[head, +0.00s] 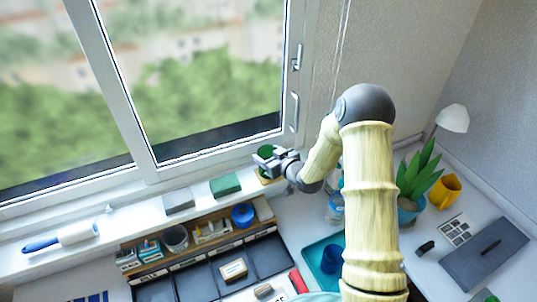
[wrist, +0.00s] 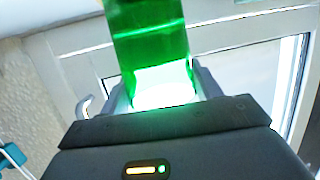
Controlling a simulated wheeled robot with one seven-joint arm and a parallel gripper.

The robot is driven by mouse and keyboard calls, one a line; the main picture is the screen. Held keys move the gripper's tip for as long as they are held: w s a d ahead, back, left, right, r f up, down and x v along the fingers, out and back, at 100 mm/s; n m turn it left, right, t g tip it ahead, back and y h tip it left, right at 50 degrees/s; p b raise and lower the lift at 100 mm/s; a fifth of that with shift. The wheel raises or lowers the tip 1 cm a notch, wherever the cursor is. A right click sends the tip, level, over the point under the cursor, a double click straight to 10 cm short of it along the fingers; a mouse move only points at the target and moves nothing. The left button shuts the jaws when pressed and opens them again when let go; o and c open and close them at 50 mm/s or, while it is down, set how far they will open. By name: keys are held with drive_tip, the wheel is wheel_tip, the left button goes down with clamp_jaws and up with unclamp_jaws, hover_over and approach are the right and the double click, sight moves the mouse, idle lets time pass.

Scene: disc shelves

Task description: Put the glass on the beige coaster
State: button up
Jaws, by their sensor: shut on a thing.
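My gripper (head: 266,160) is shut on a green see-through glass (wrist: 150,35), which fills the top middle of the wrist view between the two fingers. In the head view the glass (head: 267,150) shows as a small green patch behind the fingers, over the window sill. A beige coaster (head: 268,180) lies on the sill just below my gripper, mostly hidden by it. I cannot tell whether the glass touches the coaster.
A green coaster (head: 225,185) and a grey coaster (head: 178,201) lie further left on the sill, with a lint roller (head: 65,237) beyond. The window (head: 190,80) stands close behind.

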drive_tip(key=o, duration=1.6)
drive_tip(key=shift+f, duration=0.1)
drive_tip(key=shift+r, duration=0.25)
drive_tip(key=b+v, duration=0.3)
drive_tip(key=v, duration=0.9)
